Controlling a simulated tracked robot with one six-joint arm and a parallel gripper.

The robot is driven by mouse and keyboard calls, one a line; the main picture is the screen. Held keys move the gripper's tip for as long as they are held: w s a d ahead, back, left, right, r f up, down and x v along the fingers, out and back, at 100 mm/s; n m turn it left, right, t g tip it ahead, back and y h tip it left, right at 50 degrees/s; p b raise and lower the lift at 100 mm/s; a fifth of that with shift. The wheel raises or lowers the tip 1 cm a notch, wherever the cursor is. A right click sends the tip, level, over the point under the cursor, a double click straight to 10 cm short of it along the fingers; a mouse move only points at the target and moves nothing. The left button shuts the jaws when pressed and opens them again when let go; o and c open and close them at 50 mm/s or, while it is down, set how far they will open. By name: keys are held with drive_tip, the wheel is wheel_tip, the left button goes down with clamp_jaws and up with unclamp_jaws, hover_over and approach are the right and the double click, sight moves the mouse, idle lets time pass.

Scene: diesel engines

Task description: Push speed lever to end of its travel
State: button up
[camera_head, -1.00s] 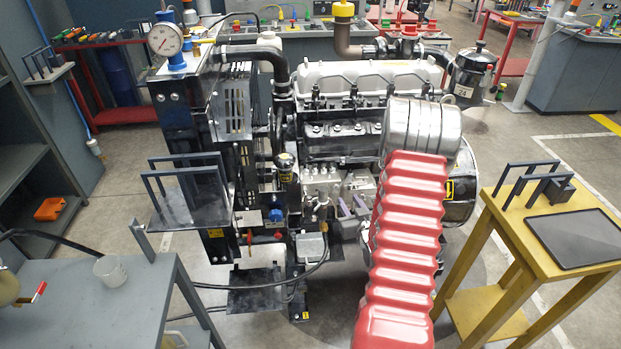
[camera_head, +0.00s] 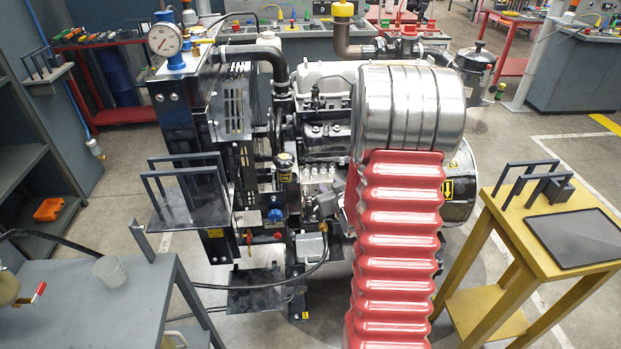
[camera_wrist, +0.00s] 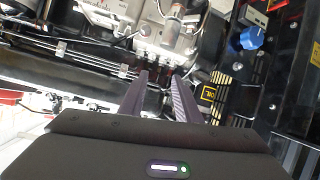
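The diesel engine (camera_head: 330,130) stands in the middle of the head view, with its silver injection pump block (camera_head: 320,182) low on the near side. I cannot pick out the speed lever with certainty in either view. My gripper (camera_wrist: 160,75) shows two dark fingers in the wrist view, apart with a gap between them and nothing held. Their tips point at the pump area, where small metal fittings (camera_wrist: 150,52) show. Whether they touch anything is unclear. In the head view my arm hides part of the engine.
A blue knob (camera_head: 275,215) sits left of the pump; it also shows in the wrist view (camera_wrist: 251,38). A yellow-labelled black part (camera_wrist: 208,95) is right of the fingers. A grey table (camera_head: 90,300) stands front left, a yellow table (camera_head: 500,225) right.

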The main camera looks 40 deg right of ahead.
drive_tip(key=a+r+g+y, duration=0.1)
drive_tip(key=a+r, duration=0.6)
drive_tip(key=shift+a+g, duration=0.15)
drive_tip(key=shift+g, duration=0.15)
drive_tip(key=shift+c, duration=0.3)
